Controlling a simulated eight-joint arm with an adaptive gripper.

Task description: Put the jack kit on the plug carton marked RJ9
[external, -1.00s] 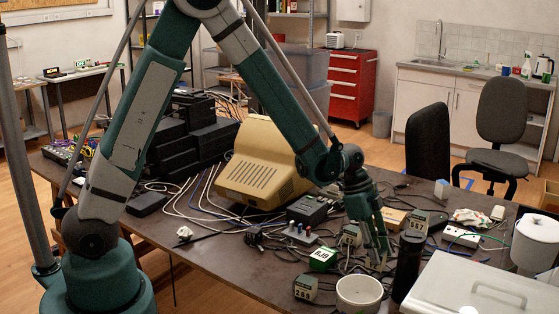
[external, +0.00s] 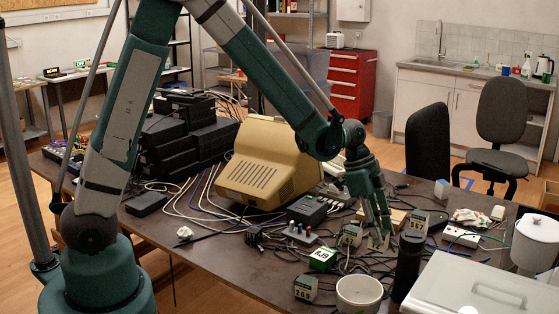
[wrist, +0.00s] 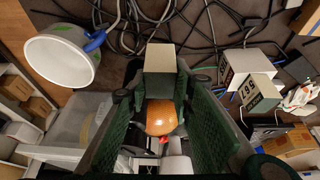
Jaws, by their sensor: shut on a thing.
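My gripper (external: 379,240) points down over the right half of the table. Its fingers are shut on a small pale grey-beige block, which I take to be the jack kit (wrist: 160,62); it shows between the fingers in the wrist view. In the external view the fingers mostly hide it. The plug carton marked RJ9 (external: 321,258) is a green box with a white label. It stands on the table to the left of my gripper and a little nearer the camera, apart from it. I cannot make this carton out in the wrist view.
A white pot (external: 359,294) and a dark cylinder (external: 408,265) stand in front of my gripper. Numbered grey-green boxes stand near, one front left (external: 305,288), one beside the fingers (external: 351,235), one right (external: 419,221). A row of knobs (external: 299,234) lies behind the carton. Cables cover the table.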

